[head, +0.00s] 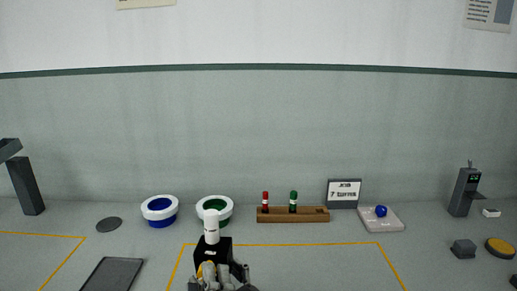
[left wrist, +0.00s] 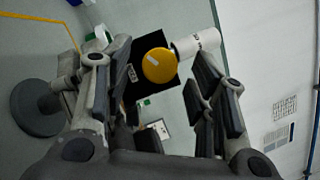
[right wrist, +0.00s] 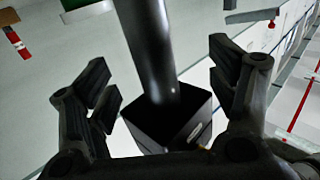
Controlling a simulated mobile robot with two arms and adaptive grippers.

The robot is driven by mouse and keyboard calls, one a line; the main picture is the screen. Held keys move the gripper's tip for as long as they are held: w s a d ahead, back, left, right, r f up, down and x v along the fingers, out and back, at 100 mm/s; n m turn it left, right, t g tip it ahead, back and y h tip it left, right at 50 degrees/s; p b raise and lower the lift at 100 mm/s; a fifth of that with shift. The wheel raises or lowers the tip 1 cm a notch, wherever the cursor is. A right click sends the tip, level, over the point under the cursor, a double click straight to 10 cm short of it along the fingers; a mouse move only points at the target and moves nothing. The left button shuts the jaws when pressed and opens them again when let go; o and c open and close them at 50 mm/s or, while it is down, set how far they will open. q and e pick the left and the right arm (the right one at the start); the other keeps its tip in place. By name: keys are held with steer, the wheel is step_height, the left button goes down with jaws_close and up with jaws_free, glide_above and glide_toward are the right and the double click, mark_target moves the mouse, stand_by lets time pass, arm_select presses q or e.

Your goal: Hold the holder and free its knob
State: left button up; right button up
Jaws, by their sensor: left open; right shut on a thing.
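The black holder (head: 212,250) stands upright near the bottom middle of the head view, with a white spindle (head: 211,224) rising from its top. Its round yellow knob (left wrist: 158,65) shows in the left wrist view between the spread fingers of my left gripper (left wrist: 155,75). In the head view my left gripper (head: 222,277) is in front of the holder and hides its lower part. My right gripper (right wrist: 165,90) is shut on the holder, whose black box (right wrist: 165,125) lies between its fingers in the right wrist view. A dark cylinder rises from the box there.
Behind stand a blue-lined white ring (head: 160,203), a green-lined one (head: 221,200), a wooden rack (head: 310,215) with red and green spindles, a sign (head: 343,191) and a pad (head: 391,224) with a blue ball. A dark tray (head: 111,275) lies left.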

steer(key=shift+f, duration=0.4)
arm_select(q)
steer(key=v, duration=0.6)
steer(key=shift+r, duration=0.1)
arm_select(e)
steer(key=o, duration=1.5)
steer(key=shift+r, duration=0.1)
arm_select(q)
steer(key=shift+w, duration=0.1)
arm_select(e)
steer(key=shift+r, duration=0.1)
steer(key=shift+r, duration=0.1)
steer(key=shift+d, duration=0.1)
